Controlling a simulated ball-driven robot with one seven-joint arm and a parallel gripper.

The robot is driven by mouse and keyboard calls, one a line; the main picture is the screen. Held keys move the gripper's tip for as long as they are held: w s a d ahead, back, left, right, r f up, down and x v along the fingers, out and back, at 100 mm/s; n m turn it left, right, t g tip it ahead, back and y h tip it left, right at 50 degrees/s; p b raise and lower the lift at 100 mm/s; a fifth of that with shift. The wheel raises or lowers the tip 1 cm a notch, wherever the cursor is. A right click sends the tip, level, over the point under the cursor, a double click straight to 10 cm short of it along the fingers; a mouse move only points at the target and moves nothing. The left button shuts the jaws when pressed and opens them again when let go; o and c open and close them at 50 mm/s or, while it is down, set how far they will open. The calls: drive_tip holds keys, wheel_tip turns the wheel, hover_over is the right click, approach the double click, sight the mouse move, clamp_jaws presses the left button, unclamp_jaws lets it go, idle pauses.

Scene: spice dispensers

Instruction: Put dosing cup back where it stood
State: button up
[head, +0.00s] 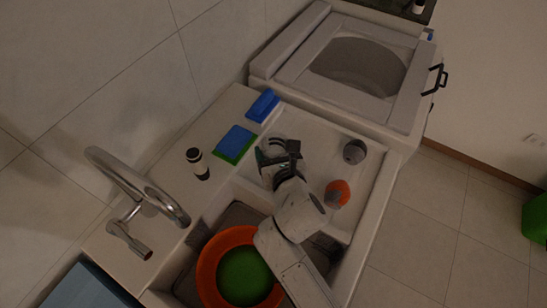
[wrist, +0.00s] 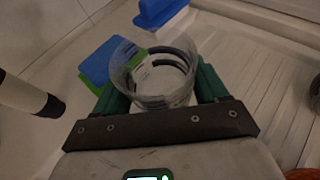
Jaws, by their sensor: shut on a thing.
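The dosing cup (wrist: 152,72) is a clear, round cup with dark bands on its wall. In the wrist view it sits between the two green fingers of my gripper (wrist: 162,86), which is shut on it. In the head view my gripper (head: 278,150) is over the ridged drainboard (head: 318,131), close to the blue and green sponges. The cup is hard to make out there, partly hidden by the gripper. I cannot tell whether the cup touches the drainboard.
A black-and-white dispenser (head: 197,163) stands left, near the faucet (head: 140,187). A blue-and-green sponge (head: 234,144) and a blue block (head: 263,105) lie behind. A grey round object (head: 354,151) and an orange one (head: 338,193) are right. The sink holds an orange bowl (head: 208,273).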

drive_tip(key=shift+w+a+f, duration=0.1)
drive_tip(key=shift+w+f, duration=0.1)
drive_tip(key=shift+f, duration=0.05)
drive_tip(key=shift+w+f+b, duration=0.1)
drive_tip(key=shift+f+b, duration=0.35)
drive_tip(key=shift+f, duration=1.25)
drive_tip(key=shift+f, duration=0.15)
drive_tip(key=o, duration=1.2)
drive_tip(key=shift+c, duration=0.2)
drive_tip(key=shift+r, duration=0.2)
drive_tip(key=v, duration=1.2)
